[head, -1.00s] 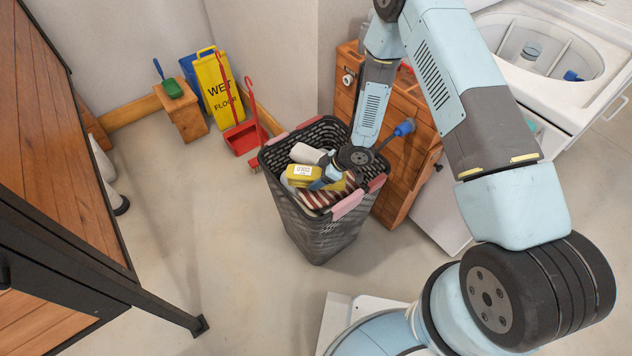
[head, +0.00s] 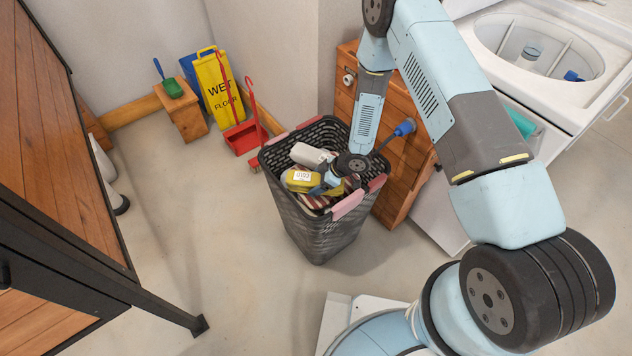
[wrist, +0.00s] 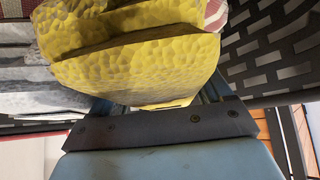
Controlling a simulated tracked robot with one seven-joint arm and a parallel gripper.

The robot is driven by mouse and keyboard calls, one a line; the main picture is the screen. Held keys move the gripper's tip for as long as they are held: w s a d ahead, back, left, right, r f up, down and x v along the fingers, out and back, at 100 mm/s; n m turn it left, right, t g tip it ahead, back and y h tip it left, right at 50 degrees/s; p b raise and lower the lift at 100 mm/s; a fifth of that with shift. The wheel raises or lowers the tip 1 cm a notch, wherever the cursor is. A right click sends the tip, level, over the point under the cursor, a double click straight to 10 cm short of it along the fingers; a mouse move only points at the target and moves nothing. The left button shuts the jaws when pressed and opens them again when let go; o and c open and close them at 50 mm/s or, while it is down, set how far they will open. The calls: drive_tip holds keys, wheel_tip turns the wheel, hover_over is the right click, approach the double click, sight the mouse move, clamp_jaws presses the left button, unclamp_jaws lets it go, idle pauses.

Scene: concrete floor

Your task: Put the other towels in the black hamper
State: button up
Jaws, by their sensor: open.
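The black hamper (head: 317,228) is a slotted basket with pink handles, standing upright on the floor. In it lie a yellow item with a white label (head: 299,180), a grey-white item (head: 308,154) and a red-and-white striped towel (head: 316,202). My gripper (head: 322,189) is open, low inside the hamper's mouth, right beside the yellow item. In the wrist view the dimpled yellow item (wrist: 140,72) fills the space before the gripper and hides the fingertips. Whether they touch it I cannot tell. The striped towel (wrist: 216,14) and the hamper's slotted wall (wrist: 270,50) show behind it.
A wooden cabinet (head: 397,175) stands close behind the hamper at right. A white top-loading washer (head: 560,85) is at the upper right. A red dustpan (head: 243,137) and yellow wet-floor sign (head: 219,88) are behind left. A wooden table (head: 50,130) is at left. The floor between is clear.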

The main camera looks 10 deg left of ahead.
drive_tip(key=v, duration=1.2)
drive_tip(key=shift+r, duration=0.1)
drive_tip(key=shift+w+d+r, duration=0.1)
drive_tip(key=shift+w+r, duration=0.1)
drive_tip(key=w+d+r+m+t+h, duration=0.2)
drive_tip(key=w+d+r, duration=0.25)
drive_tip(key=r, duration=0.45)
drive_tip(key=w+d+r+m+t+h, duration=0.25)
drive_tip(key=d+r, duration=0.25)
drive_tip(key=r, duration=0.3)
drive_tip(key=w+d+r+m+t+h, duration=0.1)
drive_tip(key=w+d+r+m+t, duration=0.1)
drive_tip(key=w+d+r, duration=0.5)
drive_tip(key=s+d+r+m+h, duration=0.15)
drive_tip(key=s+d+r, duration=0.25)
drive_tip(key=r, duration=0.5)
drive_tip(key=s+d+r+m+h, duration=0.1)
drive_tip(key=s+d+r+m, duration=0.25)
drive_tip(key=r, duration=0.45)
drive_tip(key=s+d+r+m, duration=0.1)
drive_tip(key=s+r, duration=0.3)
drive_tip(key=s, duration=0.4)
drive_tip(key=s+d+r+m, duration=0.2)
drive_tip(key=s+r+m, duration=0.2)
drive_tip(key=s, duration=0.5)
drive_tip(key=s+d+r+m, duration=0.2)
drive_tip(key=s+r, duration=0.3)
drive_tip(key=s, duration=0.4)
drive_tip(key=shift+s+d, duration=0.2)
drive_tip(key=shift+d, duration=0.05)
